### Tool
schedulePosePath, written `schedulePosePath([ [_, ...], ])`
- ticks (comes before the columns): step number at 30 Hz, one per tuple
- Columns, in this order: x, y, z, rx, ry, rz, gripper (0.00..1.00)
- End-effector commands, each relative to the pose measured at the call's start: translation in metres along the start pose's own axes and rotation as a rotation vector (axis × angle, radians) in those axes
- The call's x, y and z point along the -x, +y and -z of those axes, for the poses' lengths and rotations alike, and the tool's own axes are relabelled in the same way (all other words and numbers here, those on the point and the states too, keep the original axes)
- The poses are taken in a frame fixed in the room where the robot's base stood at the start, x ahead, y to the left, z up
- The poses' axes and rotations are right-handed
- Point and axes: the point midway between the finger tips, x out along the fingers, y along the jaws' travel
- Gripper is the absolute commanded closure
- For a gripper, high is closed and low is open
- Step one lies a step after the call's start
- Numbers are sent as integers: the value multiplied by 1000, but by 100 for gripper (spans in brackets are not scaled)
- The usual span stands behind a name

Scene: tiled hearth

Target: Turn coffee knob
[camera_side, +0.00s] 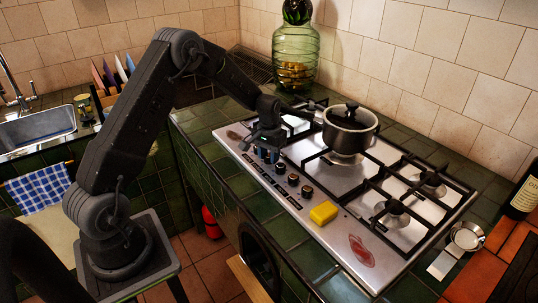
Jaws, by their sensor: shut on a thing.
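The stove (352,238) has a row of dark knobs along its left front edge. Several knobs, such as this one (293,180), stand clear of my gripper. My gripper (265,153) points down at the far end of the row and is shut on a knob there. The fingers and arm largely hide that knob.
A yellow sponge (323,213) and a red stain (361,249) lie on the stove's front strip. Black grates (410,187) cover the burners. A green glass jar (295,57) stands behind. A small metal cup (467,236) and dark bottle (524,192) are at the right.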

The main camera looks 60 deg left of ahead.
Motion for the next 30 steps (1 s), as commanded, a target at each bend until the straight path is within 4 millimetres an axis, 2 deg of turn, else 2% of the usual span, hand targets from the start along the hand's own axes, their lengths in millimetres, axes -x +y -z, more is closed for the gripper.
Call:
schedulePosePath([
  [15,1,0,0,-435,0,0,88],
  [30,1,0,0,-599,1,0,88],
])
